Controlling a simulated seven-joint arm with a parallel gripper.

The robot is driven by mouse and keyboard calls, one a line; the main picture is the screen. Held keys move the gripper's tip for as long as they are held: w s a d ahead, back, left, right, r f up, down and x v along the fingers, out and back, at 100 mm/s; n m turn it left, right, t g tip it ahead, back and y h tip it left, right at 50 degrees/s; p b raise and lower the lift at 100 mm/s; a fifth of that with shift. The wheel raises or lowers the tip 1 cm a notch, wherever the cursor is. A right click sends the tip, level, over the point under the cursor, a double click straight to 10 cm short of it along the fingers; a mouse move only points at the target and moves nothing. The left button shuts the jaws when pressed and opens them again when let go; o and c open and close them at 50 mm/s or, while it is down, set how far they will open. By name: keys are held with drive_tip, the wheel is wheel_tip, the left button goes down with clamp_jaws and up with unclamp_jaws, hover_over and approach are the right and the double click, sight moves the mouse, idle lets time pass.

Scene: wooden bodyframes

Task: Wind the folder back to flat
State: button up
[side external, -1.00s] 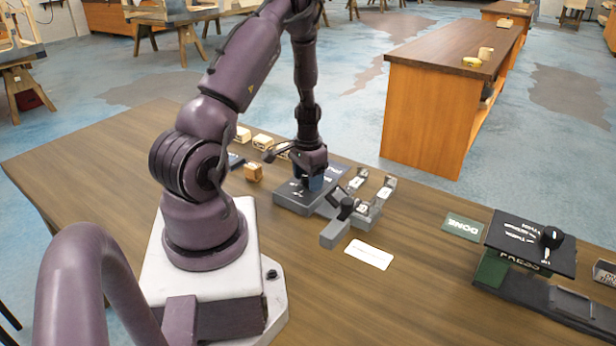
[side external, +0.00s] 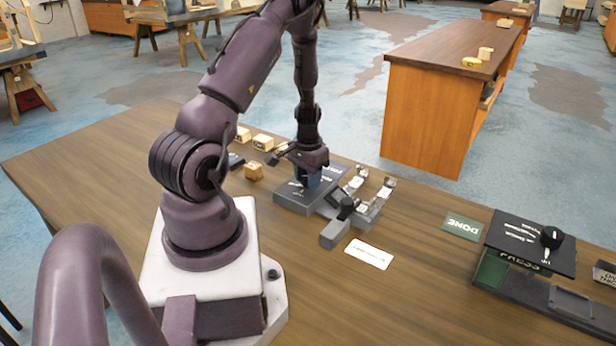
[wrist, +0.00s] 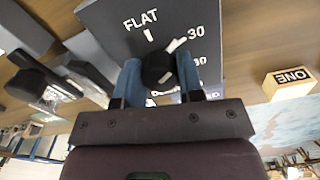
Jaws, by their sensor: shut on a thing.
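A dark dial plate (wrist: 205,15) in the wrist view reads FLAT, with 30 and further numbers down the right side. My gripper (wrist: 160,75) is shut on its black knob (wrist: 158,66), one blue finger on each side. A white pointer line by the knob leans up and right, to the right of the FLAT mark and close to the upper 30. In the side view my gripper (side external: 308,178) is over the grey base (side external: 290,200), and the knob is hidden there. The grey folder (side external: 372,212) with clear-looking pieces sits beside the base.
A black-knobbed grey handle (side external: 345,212) stands close by the folder. A white label (side external: 369,254) lies in front. Wooden blocks (side external: 253,171) lie behind and left. A press (side external: 525,250) and a green DONE card (side external: 461,226) are at right. The table between is clear.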

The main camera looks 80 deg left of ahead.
drive_tip(key=n, duration=0.5)
drive_tip(key=shift+n, duration=0.3)
drive_tip(key=n, duration=0.5)
drive_tip(key=shift+n, duration=0.4)
drive_tip(key=o, duration=0.9)
drive_tip(key=shift+r, duration=0.1)
wheel_tip(320, 180, up, 13)
drive_tip(key=shift+f, duration=0.1)
